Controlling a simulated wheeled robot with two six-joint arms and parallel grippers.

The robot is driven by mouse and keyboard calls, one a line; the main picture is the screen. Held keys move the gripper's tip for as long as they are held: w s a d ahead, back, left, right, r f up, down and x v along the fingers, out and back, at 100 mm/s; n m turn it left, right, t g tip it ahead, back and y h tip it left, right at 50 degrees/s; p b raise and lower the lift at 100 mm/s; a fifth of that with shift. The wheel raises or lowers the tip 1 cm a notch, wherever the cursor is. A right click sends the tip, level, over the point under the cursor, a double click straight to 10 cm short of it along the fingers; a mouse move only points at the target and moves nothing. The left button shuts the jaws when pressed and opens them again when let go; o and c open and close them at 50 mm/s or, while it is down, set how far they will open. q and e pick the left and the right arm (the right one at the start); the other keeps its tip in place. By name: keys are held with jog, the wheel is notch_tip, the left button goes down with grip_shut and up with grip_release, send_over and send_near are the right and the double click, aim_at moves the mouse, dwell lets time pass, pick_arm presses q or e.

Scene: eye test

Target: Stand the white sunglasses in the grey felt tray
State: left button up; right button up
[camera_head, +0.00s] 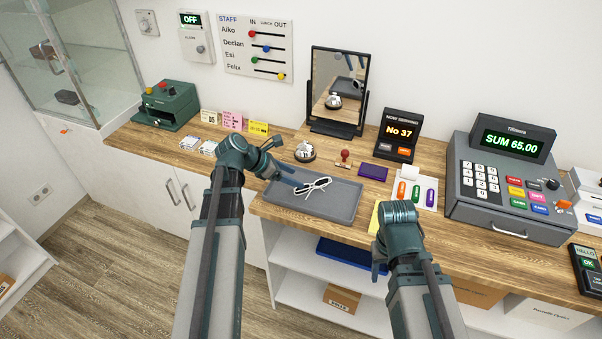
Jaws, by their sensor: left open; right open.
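The white sunglasses (316,186) are inside the outline of the grey felt tray (338,209), near its middle. Their frame and thin arms show, but I cannot tell whether they stand or lie, or whether they touch the tray floor. My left gripper (293,182) is open and reaches over the tray's left part, with its fingertips right beside the left end of the sunglasses. My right gripper (379,268) is open and empty in front of the counter's edge, right of the tray and pointing down.
A bell (305,151), a red-handled stamp (344,158) and a purple pad (373,172) stand behind the tray. A mirror (339,88) is further back. A number display (399,133) and a cash register (500,180) are to the right. Bare counter (275,212) borders the tray's front.

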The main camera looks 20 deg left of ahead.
pick_arm(q)
jog(key=shift+s+a+r, duration=0.3)
jog(key=shift+r, duration=0.1)
jog(key=s+d+f+m+g+y, duration=0.3)
jog(key=s+d+m, duration=0.6)
jog(key=m, duration=0.6)
jog(key=s+d+f+m+g+y, duration=0.3)
jog(key=s+d+m, duration=0.6)
jog(key=m, duration=0.6)
jog(key=shift+s+d+f+y, duration=0.15)
jog(key=shift+d+y, duration=0.85)
jog(key=shift+d, duration=0.1)
